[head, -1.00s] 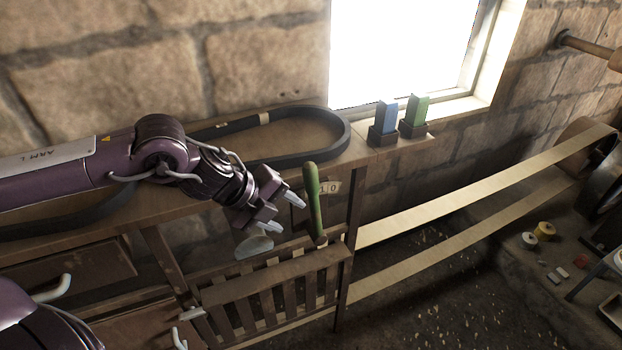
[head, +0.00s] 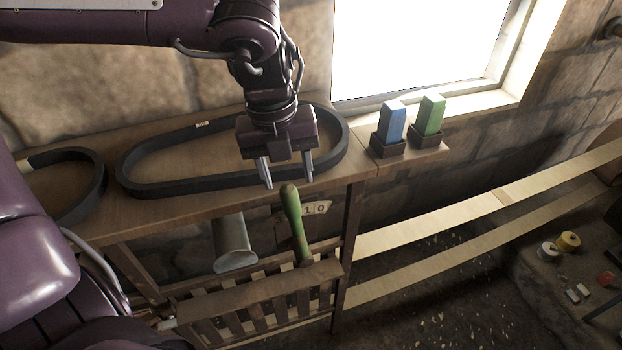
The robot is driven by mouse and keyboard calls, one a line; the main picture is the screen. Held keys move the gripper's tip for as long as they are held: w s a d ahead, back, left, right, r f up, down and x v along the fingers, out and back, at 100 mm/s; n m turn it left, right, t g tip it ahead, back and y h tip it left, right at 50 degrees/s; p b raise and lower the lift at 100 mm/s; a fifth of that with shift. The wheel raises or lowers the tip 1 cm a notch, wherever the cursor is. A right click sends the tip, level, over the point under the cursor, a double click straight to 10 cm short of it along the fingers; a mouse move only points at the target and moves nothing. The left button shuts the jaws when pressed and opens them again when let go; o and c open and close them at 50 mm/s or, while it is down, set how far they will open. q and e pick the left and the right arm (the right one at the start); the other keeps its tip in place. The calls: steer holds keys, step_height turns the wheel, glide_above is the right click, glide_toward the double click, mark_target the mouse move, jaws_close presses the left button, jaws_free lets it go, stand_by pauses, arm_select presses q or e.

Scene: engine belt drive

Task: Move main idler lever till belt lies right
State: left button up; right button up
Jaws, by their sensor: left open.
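The idler lever has a worn green handle (head: 294,217). It rises from the slatted wooden guard (head: 255,290) below the bench and leans slightly left at its top. My left gripper (head: 288,182) points down, open, with its fingertips spread around the level of the handle's top. I cannot tell whether it touches the handle. The tan flat belt shows as an upper run (head: 430,226) and a lower run (head: 440,272), going from behind the guard to the right edge. The belt's seat on its pulley is hidden. My right gripper is not in view.
A black spare belt (head: 190,185) lies on the wooden bench behind the lever. Blue (head: 392,122) and green (head: 430,115) blocks stand in dark holders under the window. A grey metal cylinder (head: 233,245) is left of the lever. A number tag (head: 316,208) is just behind it.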

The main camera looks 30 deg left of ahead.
mark_target(291, 203)
arm_select(q)
steer(key=f, duration=0.2)
steer(key=s+f+p, duration=0.1)
steer(key=f, duration=0.1)
steer(key=shift+d+f, duration=0.1)
steer(key=shift+d, duration=0.15)
steer(key=shift+w+f, duration=0.2)
steer(key=shift+f, duration=0.35)
steer(key=shift+w+f, duration=0.15)
steer(key=shift+f, duration=0.35)
steer(key=shift+d+f, duration=0.1)
steer(key=shift+f, duration=0.35)
steer(key=shift+c, duration=0.2)
steer(key=c, duration=0.5)
jaws_close()
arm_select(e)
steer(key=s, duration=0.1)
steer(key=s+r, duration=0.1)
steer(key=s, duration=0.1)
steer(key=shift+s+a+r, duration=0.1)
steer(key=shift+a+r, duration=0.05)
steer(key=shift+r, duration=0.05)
